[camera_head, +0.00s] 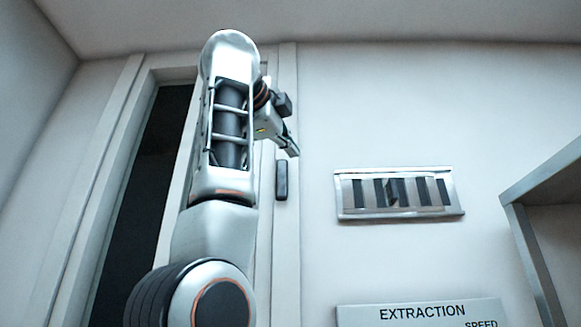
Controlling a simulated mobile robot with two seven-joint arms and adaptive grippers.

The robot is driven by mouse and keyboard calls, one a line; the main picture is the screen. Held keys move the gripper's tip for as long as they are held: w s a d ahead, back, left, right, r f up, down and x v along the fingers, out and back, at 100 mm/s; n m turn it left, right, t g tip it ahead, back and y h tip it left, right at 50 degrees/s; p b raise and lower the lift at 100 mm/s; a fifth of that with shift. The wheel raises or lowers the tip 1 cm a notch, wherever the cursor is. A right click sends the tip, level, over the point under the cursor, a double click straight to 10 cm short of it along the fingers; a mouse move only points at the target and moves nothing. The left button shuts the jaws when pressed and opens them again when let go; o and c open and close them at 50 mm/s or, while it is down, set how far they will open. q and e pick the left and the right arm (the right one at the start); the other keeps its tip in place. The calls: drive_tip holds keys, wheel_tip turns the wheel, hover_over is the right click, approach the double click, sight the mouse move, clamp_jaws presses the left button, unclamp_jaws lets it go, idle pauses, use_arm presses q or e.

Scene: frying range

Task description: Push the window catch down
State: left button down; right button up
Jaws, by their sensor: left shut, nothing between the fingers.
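The dark, upright window catch (281,181) is on the pale frame, just right of my left arm. My left gripper (292,150) is shut and empty. In the picture its tips are just above and slightly right of the catch; whether they touch it or stand in front of it I cannot tell. The window (148,190) is a tall, dark opening in a pale frame on the left. My left arm hides much of its right side. My right gripper is not in view.
A metal louvred vent (357,212) is on the wall right of the catch. Below it is a sign (421,311) reading "EXTRACTION" and "SPEED". A metal shelf unit (530,245) juts in at the right. The wall between catch and vent is bare.

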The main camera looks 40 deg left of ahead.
sight(282, 181)
use_arm(q)
drive_tip(key=w+a+p, duration=0.1)
drive_tip(key=w, duration=0.1)
drive_tip(key=w+a+p, duration=0.1)
drive_tip(key=w+a, duration=0.1)
drive_tip(key=w, duration=0.1)
drive_tip(key=w+a+p, duration=0.1)
drive_tip(key=w, duration=0.2)
drive_tip(key=shift+a, duration=0.4)
drive_tip(key=shift+s+a, duration=0.15)
drive_tip(key=shift+a, duration=0.1)
drive_tip(key=shift+a, duration=0.1)
